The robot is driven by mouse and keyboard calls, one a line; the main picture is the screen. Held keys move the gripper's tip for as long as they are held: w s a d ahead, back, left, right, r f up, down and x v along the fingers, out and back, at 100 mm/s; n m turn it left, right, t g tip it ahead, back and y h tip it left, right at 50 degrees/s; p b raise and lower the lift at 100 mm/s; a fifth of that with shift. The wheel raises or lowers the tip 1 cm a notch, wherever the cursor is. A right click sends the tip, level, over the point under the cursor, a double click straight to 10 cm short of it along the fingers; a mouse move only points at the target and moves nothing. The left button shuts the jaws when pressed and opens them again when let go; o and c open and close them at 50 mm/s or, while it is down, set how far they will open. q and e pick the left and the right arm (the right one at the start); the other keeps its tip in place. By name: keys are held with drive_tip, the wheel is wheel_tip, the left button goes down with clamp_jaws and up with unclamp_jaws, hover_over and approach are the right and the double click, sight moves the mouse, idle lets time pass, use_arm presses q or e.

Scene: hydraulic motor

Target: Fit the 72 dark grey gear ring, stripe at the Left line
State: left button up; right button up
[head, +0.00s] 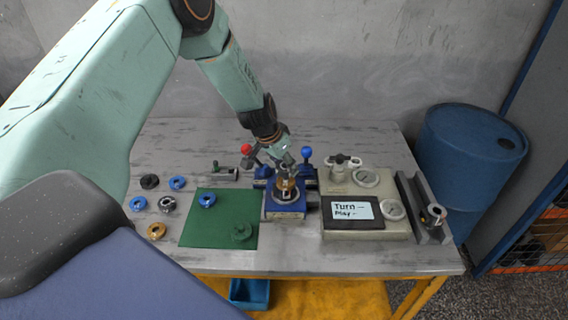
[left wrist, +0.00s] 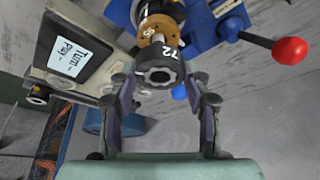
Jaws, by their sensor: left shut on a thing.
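The dark grey gear ring (left wrist: 160,66), marked 72, is between the fingers of my left gripper (left wrist: 163,82) in the left wrist view. A brass ring (left wrist: 157,32) with a number sits just beyond it, roughly in line with it, on the blue fixture (left wrist: 222,25). I cannot tell whether the two rings touch. In the head view my left gripper (head: 286,170) is shut over the blue fixture (head: 287,213) and hides most of the grey ring. The stripe and the Left line are not clear. My right gripper is not in view.
A red-knobbed lever (head: 247,149) and a blue-knobbed lever (head: 307,152) flank the fixture. Several loose rings, one a gold ring (head: 157,231), lie left near the green mat (head: 205,235). A beige gauge unit with a Turn/Play display (head: 352,210) stands close on the right.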

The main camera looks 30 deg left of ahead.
use_arm(q)
drive_tip(key=shift+f+b, duration=0.5)
drive_tip(key=shift+b, duration=0.1)
idle(1.4)
drive_tip(key=shift+f+b, duration=0.6)
drive_tip(key=shift+f+b, duration=0.5)
drive_tip(key=shift+b, duration=0.1)
idle(0.5)
drive_tip(key=o, duration=1.5)
drive_tip(key=shift+o, duration=0.4)
drive_tip(key=o, duration=0.4)
drive_tip(key=shift+c, duration=0.2)
